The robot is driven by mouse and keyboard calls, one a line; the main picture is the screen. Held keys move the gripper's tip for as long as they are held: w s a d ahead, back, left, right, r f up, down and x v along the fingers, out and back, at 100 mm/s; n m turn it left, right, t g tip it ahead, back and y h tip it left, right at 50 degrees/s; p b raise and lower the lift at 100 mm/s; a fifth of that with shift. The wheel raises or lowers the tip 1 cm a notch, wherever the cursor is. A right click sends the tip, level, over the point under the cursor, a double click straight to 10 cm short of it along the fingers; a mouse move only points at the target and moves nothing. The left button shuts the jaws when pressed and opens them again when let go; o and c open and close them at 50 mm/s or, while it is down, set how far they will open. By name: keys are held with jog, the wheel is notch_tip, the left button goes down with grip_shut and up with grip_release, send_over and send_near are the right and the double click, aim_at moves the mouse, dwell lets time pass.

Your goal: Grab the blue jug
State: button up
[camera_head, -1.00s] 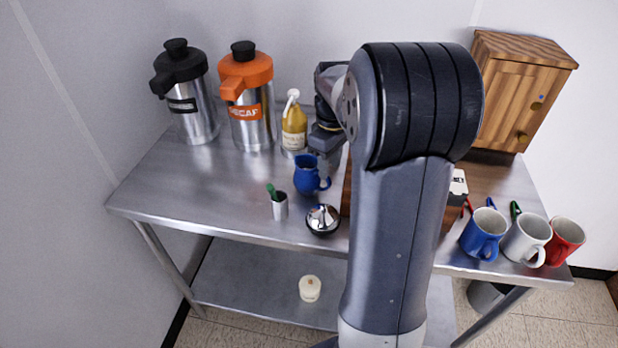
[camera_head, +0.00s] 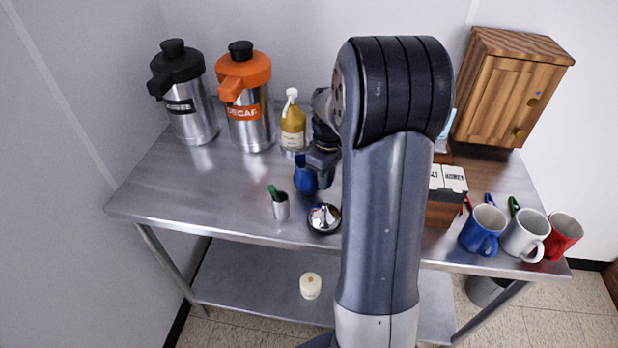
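The small blue jug (camera_head: 304,178) stands upright on the steel table, left of my arm and in front of the yellow syrup bottle. My gripper (camera_head: 321,170) is at the jug's right side, by its handle, and covers part of it. The fingers are small and partly hidden, so I cannot tell whether they are open, shut or touching the jug.
A steel cup (camera_head: 281,207) with a green item and a shiny bell (camera_head: 324,218) stand in front of the jug. The yellow bottle (camera_head: 293,128) and orange-topped dispenser (camera_head: 247,110) stand behind. A wooden box (camera_head: 441,212) and mugs (camera_head: 483,231) are right. The table's left is clear.

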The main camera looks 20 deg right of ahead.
grip_shut()
jog(key=shift+r, duration=0.1)
dwell(0.4)
